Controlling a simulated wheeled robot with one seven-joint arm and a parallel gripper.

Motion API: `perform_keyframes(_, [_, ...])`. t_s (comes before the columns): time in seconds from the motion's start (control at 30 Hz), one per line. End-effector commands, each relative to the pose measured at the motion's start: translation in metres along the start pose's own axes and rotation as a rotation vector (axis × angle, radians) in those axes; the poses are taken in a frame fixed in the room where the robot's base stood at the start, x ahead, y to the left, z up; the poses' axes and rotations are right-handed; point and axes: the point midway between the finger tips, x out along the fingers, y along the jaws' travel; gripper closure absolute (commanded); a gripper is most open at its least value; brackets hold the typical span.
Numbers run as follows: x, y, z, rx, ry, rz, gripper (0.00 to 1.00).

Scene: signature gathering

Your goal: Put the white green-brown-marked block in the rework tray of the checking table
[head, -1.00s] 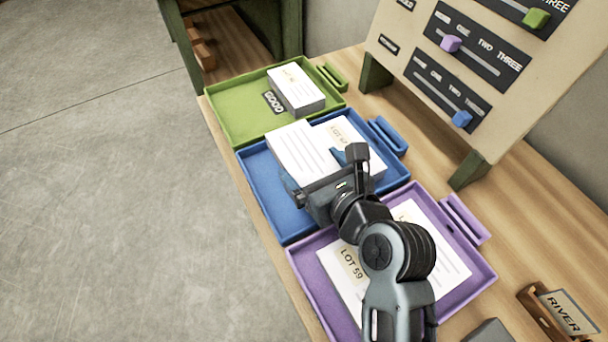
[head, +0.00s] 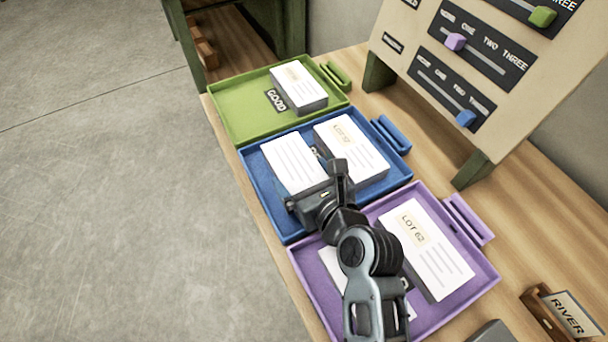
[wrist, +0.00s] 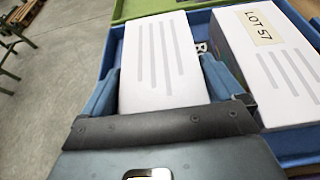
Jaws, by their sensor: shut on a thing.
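My gripper (head: 308,190) is shut on a white block (head: 290,160) with grey line marks; no green or brown marks show on its visible face. The held block also shows between the fingers in the wrist view (wrist: 160,60). It is over or in the blue tray (head: 258,203), left of a thick white LOT 57 block (head: 352,148); I cannot tell whether it touches the tray floor. A narrow gap separates the two blocks. The blue tray's name label is mostly hidden between them, so I cannot read it.
A green tray (head: 228,122) labelled GOOD holds one white block (head: 298,85). A purple tray (head: 484,268) holds a LOT 62 block (head: 420,235) and another white block partly behind my arm. A slider board (head: 400,75) stands along the right. A RIVER sign (head: 566,312) is at lower right.

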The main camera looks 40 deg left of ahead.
Motion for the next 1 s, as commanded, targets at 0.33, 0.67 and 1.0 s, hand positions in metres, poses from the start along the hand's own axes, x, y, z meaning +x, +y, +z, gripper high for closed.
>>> perform_keyframes(0.33, [0.004,0.000,-0.011,0.000,0.003,0.000,0.45])
perform_keyframes(0.67, [0.004,0.001,-0.017,0.002,0.012,0.001,0.00])
perform_keyframes(1.0, [-0.024,0.000,-0.005,0.005,0.011,-0.001,0.00])
